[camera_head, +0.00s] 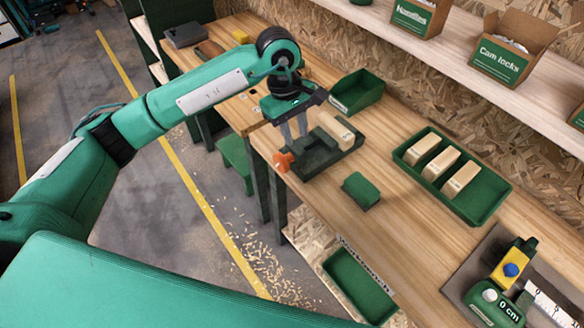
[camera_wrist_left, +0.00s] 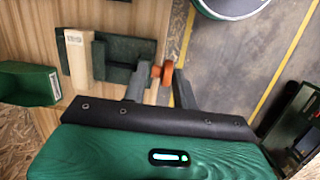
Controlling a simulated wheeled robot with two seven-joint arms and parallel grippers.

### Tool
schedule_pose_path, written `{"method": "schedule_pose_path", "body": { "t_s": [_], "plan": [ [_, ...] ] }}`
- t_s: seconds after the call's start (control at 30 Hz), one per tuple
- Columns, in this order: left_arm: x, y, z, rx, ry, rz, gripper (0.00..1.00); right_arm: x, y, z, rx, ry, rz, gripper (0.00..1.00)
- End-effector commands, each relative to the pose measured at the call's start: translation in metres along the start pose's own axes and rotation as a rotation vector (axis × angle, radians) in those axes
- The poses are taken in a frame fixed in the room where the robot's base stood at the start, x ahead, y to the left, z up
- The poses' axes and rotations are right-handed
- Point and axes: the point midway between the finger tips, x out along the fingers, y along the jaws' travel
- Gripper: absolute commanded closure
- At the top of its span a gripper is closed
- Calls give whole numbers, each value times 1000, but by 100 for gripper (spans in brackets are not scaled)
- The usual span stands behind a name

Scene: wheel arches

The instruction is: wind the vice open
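The vice (camera_head: 318,158) is dark green and sits at the bench's front edge. Its orange handle (camera_head: 283,161) points out over that edge. A pale wooden block (camera_head: 336,130) with a small label stands at the vice's back side; whether the jaws grip it is unclear. My left gripper (camera_head: 294,139) points down just above the handle, fingers apart. In the left wrist view, the orange handle (camera_wrist_left: 167,73) shows between the two fingertips (camera_wrist_left: 161,75), with no clear contact. The vice (camera_wrist_left: 122,60) and block (camera_wrist_left: 77,62) lie left of it. My right gripper is not in view.
A green open bin (camera_head: 357,92) stands behind the vice. A green block (camera_head: 361,190) lies in front right of it. A green tray (camera_head: 480,200) holds several pale blocks. A measuring gauge (camera_head: 510,275) is at far right. A lower green tray (camera_head: 358,285) sits below the bench edge.

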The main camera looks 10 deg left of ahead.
Motion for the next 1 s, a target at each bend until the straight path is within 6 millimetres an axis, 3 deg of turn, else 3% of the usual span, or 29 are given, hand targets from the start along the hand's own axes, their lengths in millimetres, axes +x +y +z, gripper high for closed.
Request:
{"method": "schedule_pose_path", "body": {
  "t_s": [0.13,0.37,0.8,1.0],
  "plan": [
    [-4,-14,-27,-32,142,-62,72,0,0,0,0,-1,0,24],
    [6,-19,-35,-43,176,-80,72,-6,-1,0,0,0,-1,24],
    [89,-26,-48,-42,172,-81,72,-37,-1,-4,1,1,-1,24],
    [118,-27,-53,-42,173,-78,72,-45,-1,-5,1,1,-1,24]
  ]
}}
